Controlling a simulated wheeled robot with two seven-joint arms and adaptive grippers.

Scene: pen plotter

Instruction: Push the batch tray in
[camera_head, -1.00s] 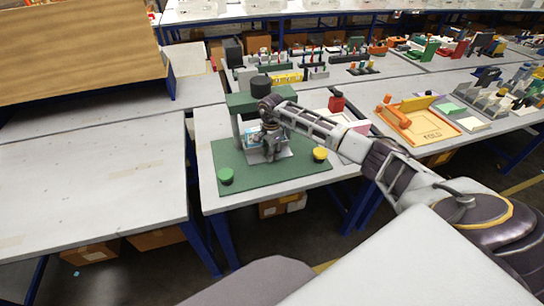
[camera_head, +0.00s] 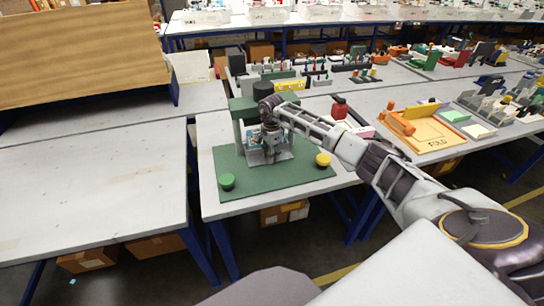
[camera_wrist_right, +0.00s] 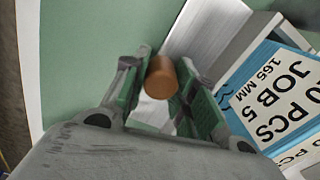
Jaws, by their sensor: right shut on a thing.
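The batch tray (camera_wrist_right: 205,30) is light grey, on the green base (camera_head: 240,188) of a fixture with a green top (camera_head: 243,106) and dark cylinder. In the wrist view a blue and white block (camera_wrist_right: 270,85) marked "JOB 5" and "165 MM" sits on the tray side. My right gripper (camera_head: 270,150) is low at the front of the fixture. In the wrist view it (camera_wrist_right: 160,85) is shut on a brown round knob (camera_wrist_right: 160,76), between its two green-padded fingers. My gripper hides much of the tray in the head view. My left gripper is out of view.
A green button (camera_head: 227,181) and a yellow button (camera_head: 323,159) stand at the base's front corners. A red object (camera_head: 339,108) and an orange tray (camera_head: 428,130) lie to the right. The left tabletop (camera_head: 90,190) is clear.

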